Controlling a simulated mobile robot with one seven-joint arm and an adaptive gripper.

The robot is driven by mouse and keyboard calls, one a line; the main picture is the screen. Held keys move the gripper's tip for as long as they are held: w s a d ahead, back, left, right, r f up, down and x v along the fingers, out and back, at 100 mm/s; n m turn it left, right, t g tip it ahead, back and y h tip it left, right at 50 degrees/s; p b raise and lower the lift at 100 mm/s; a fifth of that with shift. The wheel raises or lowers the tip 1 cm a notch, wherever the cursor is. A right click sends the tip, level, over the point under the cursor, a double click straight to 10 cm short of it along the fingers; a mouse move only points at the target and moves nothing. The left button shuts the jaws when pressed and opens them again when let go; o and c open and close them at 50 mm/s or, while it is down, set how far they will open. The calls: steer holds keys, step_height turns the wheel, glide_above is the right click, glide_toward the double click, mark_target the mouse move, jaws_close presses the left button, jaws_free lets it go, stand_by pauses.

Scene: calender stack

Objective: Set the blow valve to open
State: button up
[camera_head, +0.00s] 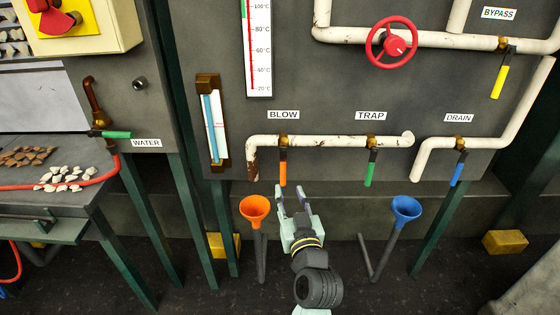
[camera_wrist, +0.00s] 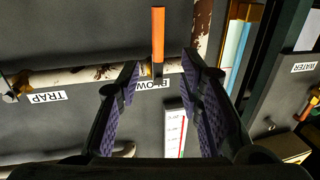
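The blow valve's orange handle (camera_head: 283,172) hangs straight down from the white pipe (camera_head: 330,141), across the pipe's line, under the BLOW label (camera_head: 283,115). My gripper (camera_head: 291,190) is open and empty, its fingers pointing up just below the handle's lower end. In the wrist view, which is upside down, the orange handle (camera_wrist: 157,35) stands between and beyond the two fingertips of my gripper (camera_wrist: 162,63). The fingers do not visibly touch the handle. The BLOW label (camera_wrist: 152,85) is partly hidden there.
The green TRAP handle (camera_head: 371,167) hangs to the right on the same pipe, and the blue DRAIN handle (camera_head: 457,173) farther right. An orange funnel (camera_head: 254,207) stands close to my gripper's left, a blue funnel (camera_head: 405,208) to its right. A framed gauge (camera_head: 212,123) is left of BLOW.

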mark_target(284, 172)
steer(key=w+p, duration=0.1)
steer(key=w, duration=0.2)
steer(key=w+a+p, duration=0.1)
steer(key=w, duration=0.3)
steer(key=w+p, duration=0.1)
steer(key=w, duration=0.2)
steer(key=shift+w+a+f, duration=0.1)
steer(key=shift+w+a, duration=0.15)
steer(key=shift+a, duration=0.15)
jaws_close()
stand_by(0.4)
